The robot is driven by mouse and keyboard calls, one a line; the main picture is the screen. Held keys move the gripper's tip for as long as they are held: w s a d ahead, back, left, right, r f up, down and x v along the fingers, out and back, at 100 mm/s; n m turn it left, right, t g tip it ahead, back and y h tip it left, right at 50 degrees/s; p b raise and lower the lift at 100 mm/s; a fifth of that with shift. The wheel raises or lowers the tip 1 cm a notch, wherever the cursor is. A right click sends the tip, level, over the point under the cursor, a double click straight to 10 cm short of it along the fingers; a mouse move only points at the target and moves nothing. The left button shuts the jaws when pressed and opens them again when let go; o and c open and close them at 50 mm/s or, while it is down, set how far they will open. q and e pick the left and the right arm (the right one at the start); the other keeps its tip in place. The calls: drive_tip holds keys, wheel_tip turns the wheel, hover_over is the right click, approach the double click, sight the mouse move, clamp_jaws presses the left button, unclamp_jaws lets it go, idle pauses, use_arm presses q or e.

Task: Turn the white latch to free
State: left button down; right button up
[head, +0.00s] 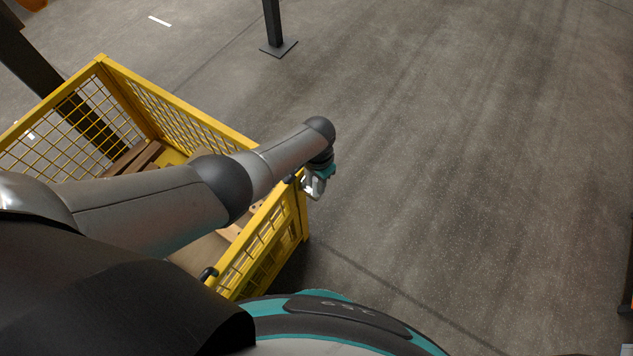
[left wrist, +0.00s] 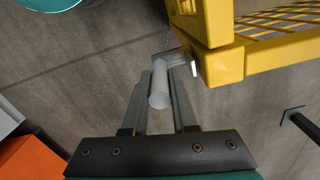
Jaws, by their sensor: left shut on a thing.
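The white latch (left wrist: 158,90) shows in the left wrist view as a pale round bar joined to a light plate at the corner of a yellow mesh crate (left wrist: 220,62). My left gripper (left wrist: 162,78) is shut on the latch, with one grey finger on each side of the bar. In the head view my left gripper (head: 315,186) is at the outer right corner of the crate (head: 305,215). There the latch is too small and covered to tell apart from the gripper. My right gripper is in neither view.
The crate holds brown boards (head: 135,158) and other pieces partly hidden by my left arm. A dark post (head: 273,25) stands on the floor behind. The grey floor (head: 470,170) right of the crate is clear. An orange thing (left wrist: 30,158) shows low left in the wrist view.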

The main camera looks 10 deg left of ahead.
use_arm(q)
drive_tip(key=c, duration=1)
unclamp_jaws()
drive_tip(key=shift+r, duration=0.1)
drive_tip(key=o, duration=0.3)
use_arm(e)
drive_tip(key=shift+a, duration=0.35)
use_arm(q)
drive_tip(key=shift+r+p, duration=0.45)
drive_tip(key=shift+r, duration=0.1)
wheel_tip(320, 180, up, 6)
drive_tip(key=p, duration=0.4)
drive_tip(key=shift+w, duration=0.1)
wheel_tip(320, 180, up, 8)
drive_tip(key=p, duration=0.4)
drive_tip(key=shift+p, duration=0.35)
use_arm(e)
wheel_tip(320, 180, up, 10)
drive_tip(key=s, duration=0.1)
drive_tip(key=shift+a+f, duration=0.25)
